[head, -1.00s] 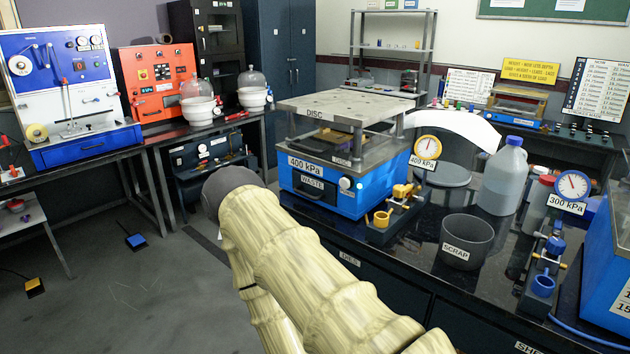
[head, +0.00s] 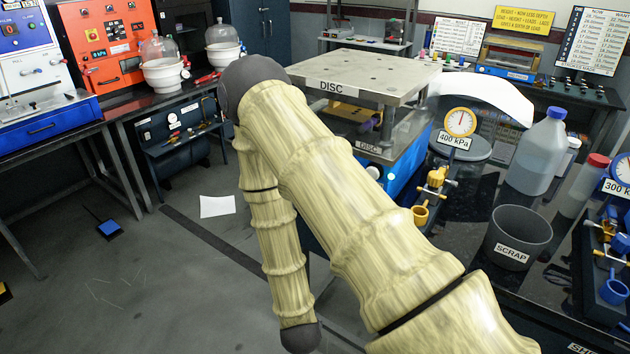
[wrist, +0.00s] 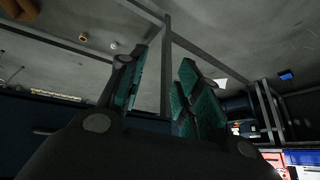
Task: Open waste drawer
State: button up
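The blue press (head: 404,178) with the DISC plate (head: 365,73) on top stands on the black bench, right of centre in the head view. Its front, with the waste drawer, is hidden behind my arm now. My gripper (wrist: 165,85) shows in the wrist view with its two teal-padded fingers apart and nothing between them. The wrist view shows grey floor and dark frame bars beyond the fingers, and no waste drawer that I can make out. The gripper itself cannot be made out in the head view, so its distance from the drawer is unclear.
A yellow valve fitting (head: 432,190), a 400 kPa gauge (head: 460,122), a SCRAP cup (head: 518,232) and a clear jug (head: 537,150) stand right of the press. Side benches stand at left. Floor is open at lower left, with a white sheet (head: 217,206).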

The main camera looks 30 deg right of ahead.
jog(key=w+d+r+m+t+h+p, duration=0.1)
jog(key=w+d+r+m+h, duration=0.15)
jog(key=w+r+m, duration=0.35)
jog(key=w+d+r+m+t+h, duration=0.1)
jog(key=w+d+r+m+h, duration=0.2)
jog(key=w+r, duration=0.45)
notch_tip(320, 180, up, 18)
jog(key=w+d+m+g+h+p, duration=0.15)
jog(key=m+h, duration=0.35)
jog(key=m, duration=0.8)
jog(key=p+x, duration=0.1)
jog(key=x, duration=0.2)
jog(key=p+x, duration=0.1)
jog(key=x, duration=0.6)
jog(key=shift+w+d+p, duration=0.2)
jog(key=shift+w+p, duration=0.2)
jog(key=shift+w, duration=0.1)
jog(key=shift+c, duration=0.4)
grip_shut()
